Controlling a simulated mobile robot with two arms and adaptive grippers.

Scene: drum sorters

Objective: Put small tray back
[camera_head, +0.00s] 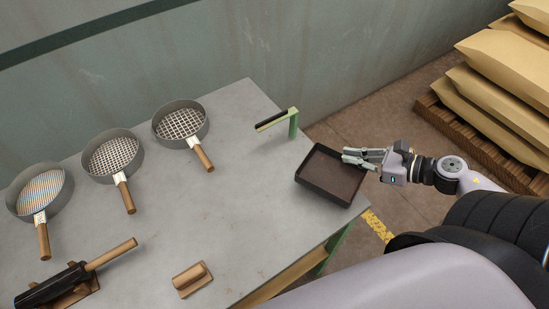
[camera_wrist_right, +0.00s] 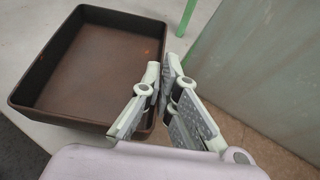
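The small tray (camera_head: 332,199) is dark brown, shallow and square. It is at the right edge of the grey table (camera_head: 235,200), looks empty, and also shows in the right wrist view (camera_wrist_right: 85,75). My right gripper (camera_head: 347,157) comes from the right to the tray's right rim. In the wrist view its fingers (camera_wrist_right: 163,65) are close together, one over the inside and one outside the wall, shut on it. Whether the tray touches the table is hard to tell. My left gripper is not in view.
Three round sieves (camera_head: 182,122) with wooden handles lie along the table's back. A green bracket with a dark bar (camera_head: 272,121) stands behind the tray. A wooden block (camera_head: 192,279) and a black tool (camera_head: 55,287) lie in front. Sacks (camera_head: 500,100) are piled on a pallet at right.

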